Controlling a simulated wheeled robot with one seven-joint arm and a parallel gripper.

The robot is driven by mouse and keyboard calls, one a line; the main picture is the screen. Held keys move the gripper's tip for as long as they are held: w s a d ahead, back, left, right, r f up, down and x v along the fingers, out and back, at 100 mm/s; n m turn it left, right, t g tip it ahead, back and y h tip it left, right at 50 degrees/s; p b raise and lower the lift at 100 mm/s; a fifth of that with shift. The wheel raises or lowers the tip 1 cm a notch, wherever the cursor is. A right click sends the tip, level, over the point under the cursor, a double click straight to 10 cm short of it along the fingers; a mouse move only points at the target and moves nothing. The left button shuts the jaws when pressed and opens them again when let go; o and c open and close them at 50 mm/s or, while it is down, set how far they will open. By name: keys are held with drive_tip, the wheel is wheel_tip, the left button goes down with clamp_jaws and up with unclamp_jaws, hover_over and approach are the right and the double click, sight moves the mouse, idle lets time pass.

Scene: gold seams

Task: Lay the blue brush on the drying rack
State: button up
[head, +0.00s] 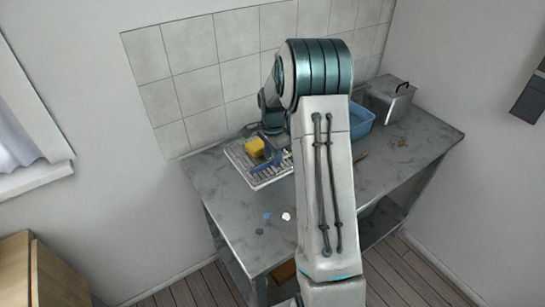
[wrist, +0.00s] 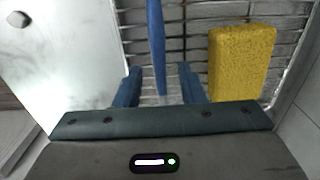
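The blue brush (head: 266,164) lies on the drying rack (head: 270,182), next to a yellow sponge (head: 254,147). In the wrist view the blue brush (wrist: 156,40) lies over the wire bars of the rack (wrist: 198,42), with the sponge (wrist: 241,62) to its right. My gripper (wrist: 159,76) is open above the rack. Its two blue fingers stand apart on either side of the brush's near end, with a gap on both sides. In the head view my arm hides most of the gripper and part of the rack.
A blue basin (head: 361,122) and a grey box with a handle (head: 389,100) stand at the right on the grey table (head: 225,205). Small blue and white bits (head: 286,216) lie near the front, and brown bits (head: 398,142) at the right. A tiled wall stands behind.

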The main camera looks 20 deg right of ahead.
sight(272, 161)
wheel_tip(272, 161, up, 11)
drive_tip(key=s+a+r+n+t, duration=0.1)
drive_tip(key=s+a+r+n, duration=0.3)
drive_tip(key=s, duration=0.3)
drive_tip(key=s+a+r+n, duration=0.3)
drive_tip(key=s, duration=0.3)
drive_tip(key=s+a+f+n+t, duration=0.1)
drive_tip(key=s+a+n, duration=0.1)
drive_tip(key=s+n, duration=0.2)
drive_tip(key=s+a+f+n+t, duration=0.1)
drive_tip(key=s+n, duration=0.3)
drive_tip(key=s, duration=0.7)
drive_tip(key=shift+s+a+n+b, duration=0.2)
drive_tip(key=shift+a+n+b, duration=0.2)
drive_tip(key=shift+a, duration=0.5)
